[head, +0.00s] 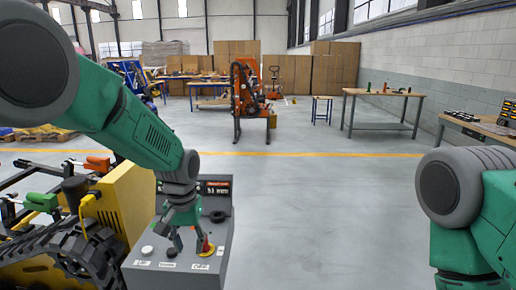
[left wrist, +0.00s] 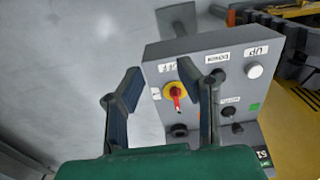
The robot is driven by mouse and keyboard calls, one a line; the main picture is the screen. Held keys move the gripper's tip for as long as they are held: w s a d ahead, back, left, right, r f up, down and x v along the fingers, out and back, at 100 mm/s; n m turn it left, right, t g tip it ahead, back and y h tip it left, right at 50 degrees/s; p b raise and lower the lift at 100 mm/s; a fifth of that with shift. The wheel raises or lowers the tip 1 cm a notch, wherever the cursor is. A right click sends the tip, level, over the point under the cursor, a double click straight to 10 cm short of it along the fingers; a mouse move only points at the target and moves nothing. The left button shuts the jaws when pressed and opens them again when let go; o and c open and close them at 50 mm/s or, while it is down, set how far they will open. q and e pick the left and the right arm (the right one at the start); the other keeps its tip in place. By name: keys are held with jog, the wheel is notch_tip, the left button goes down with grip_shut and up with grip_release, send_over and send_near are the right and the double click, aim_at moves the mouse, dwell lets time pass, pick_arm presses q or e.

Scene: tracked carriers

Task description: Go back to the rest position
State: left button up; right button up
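A grey control box (head: 180,281) stands at the lower middle of the head view, and it also fills the middle of the left wrist view (left wrist: 208,43). A red and yellow rotary switch (head: 205,246) sits on its sloped top; it also shows in the left wrist view (left wrist: 176,93). My left gripper (head: 188,247) is over the box, close to the switch. In the left wrist view its two fingers (left wrist: 160,85) are apart, with the switch seen between them. Whether a finger touches the switch cannot be told. My right arm shows at the right edge; its gripper is out of view.
A yellow tracked carrier (head: 120,205) stands directly left of the box. An orange machine (head: 247,95) stands farther back. A workbench (head: 384,94) and a table (head: 470,125) are at the right. The grey floor (head: 320,210) between is clear.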

pick_arm(q)
jog(key=s+a+f+b, duration=0.35)
jog(key=s+f, duration=0.55)
jog(key=f, duration=0.4)
jog(key=s+a+f+b, duration=0.35)
jog(key=s+f, duration=0.45)
jog(key=f, duration=0.6)
jog(key=s+a+f+b, duration=0.2)
jog(key=s+f, duration=0.1)
jog(key=s, duration=0.7)
jog(key=s+a+f+b, duration=0.2)
jog(key=s+f+b, duration=0.1)
jog(key=s, duration=0.7)
jog(key=shift+s+a+f+t+b, duration=0.2)
jog(key=shift+a+f+t+b, duration=0.15)
jog(key=shift+f, duration=0.45)
jog(key=shift+w, duration=0.15)
